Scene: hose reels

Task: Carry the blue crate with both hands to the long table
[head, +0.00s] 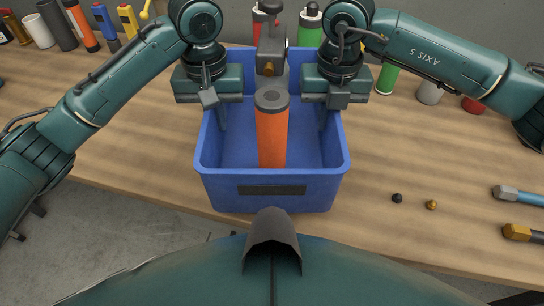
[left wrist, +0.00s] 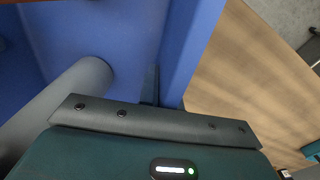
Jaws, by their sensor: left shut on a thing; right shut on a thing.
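The blue crate (head: 222,190) is in front of me in the head view, over the front edge of a wooden table (head: 420,155); I cannot tell whether it rests on it. An orange cylinder with a grey top (head: 272,138) stands inside it. My left gripper (head: 221,112) is shut on the crate's left side and my right gripper (head: 323,112) on its right side. The left wrist view shows the blue wall (left wrist: 190,50) close to my left fingers and a grey cylinder (left wrist: 62,100) inside. The fingertips are partly hidden.
Bottles and tubes, including a green one (head: 387,77) and an orange one (head: 82,27), line the table's back. A black ball (head: 397,198) and a brass ball (head: 431,205) lie right of the crate. Tools with a blue handle (head: 528,198) and a yellow head (head: 517,232) lie farther right.

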